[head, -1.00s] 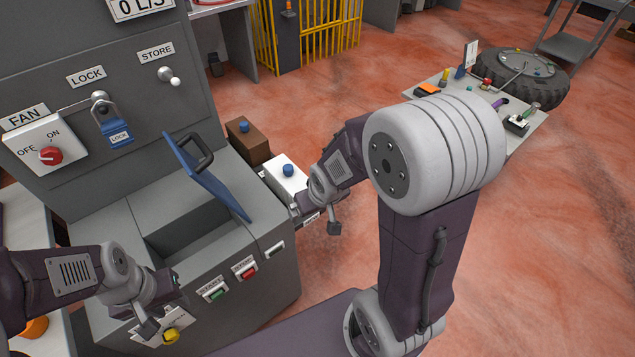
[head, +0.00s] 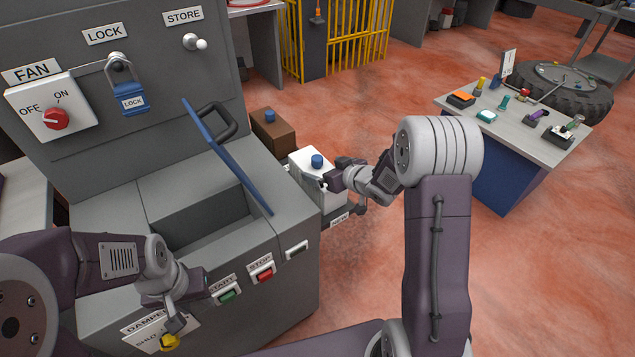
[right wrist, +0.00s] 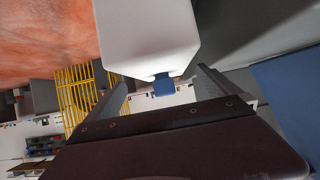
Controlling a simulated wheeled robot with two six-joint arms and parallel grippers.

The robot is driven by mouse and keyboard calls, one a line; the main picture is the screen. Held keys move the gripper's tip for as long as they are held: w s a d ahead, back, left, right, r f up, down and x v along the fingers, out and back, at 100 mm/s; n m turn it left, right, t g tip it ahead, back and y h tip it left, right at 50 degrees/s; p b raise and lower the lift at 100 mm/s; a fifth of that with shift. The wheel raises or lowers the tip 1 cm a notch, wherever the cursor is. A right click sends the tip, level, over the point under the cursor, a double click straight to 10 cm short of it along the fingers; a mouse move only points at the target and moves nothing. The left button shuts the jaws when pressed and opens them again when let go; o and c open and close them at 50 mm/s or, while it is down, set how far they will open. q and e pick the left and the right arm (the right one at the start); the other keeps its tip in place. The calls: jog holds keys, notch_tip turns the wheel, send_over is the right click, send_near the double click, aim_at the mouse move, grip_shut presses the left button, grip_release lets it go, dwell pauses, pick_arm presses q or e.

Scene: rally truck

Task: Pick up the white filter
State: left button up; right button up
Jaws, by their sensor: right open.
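The white filter (head: 331,200) is a white block with a blue knob (head: 316,161) on top, standing at the right side of the grey machine. My right gripper (head: 328,182) is at the filter's right side near its top, partly covering it. In the right wrist view the white filter (right wrist: 148,32) appears upside down, and its blue knob (right wrist: 164,86) shows between the two open fingers of the right gripper (right wrist: 163,88). I cannot tell whether they touch. My left gripper (head: 176,322) is low at the machine's front, by a yellow knob (head: 169,342); its jaws are unclear.
A brown block with a blue knob (head: 272,135) stands behind the white filter. A raised blue lid (head: 228,160) stands over the machine's open bin, left of the filter. A side table (head: 515,128) with small items is at right. Red floor lies between.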

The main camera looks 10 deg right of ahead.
aim_at(321, 168)
jog(key=x, duration=0.2)
jog(key=shift+w+f, duration=0.2)
jog(key=shift+f, duration=0.05)
jog(key=shift+w+a+f+b, duration=0.2)
jog(key=shift+w+b, duration=0.1)
jog(key=shift+b, duration=0.05)
jog(key=x, duration=0.4)
jog(key=shift+w+a+b, duration=0.15)
jog(key=shift+w+b, duration=0.05)
jog(key=shift+b, duration=0.2)
jog(key=shift+s+r, duration=0.1)
jog(key=shift+r, duration=0.05)
jog(key=shift+c, duration=0.3)
jog(key=c, duration=1.6)
notch_tip(321, 168, up, 28)
jog(key=p, duration=1.6)
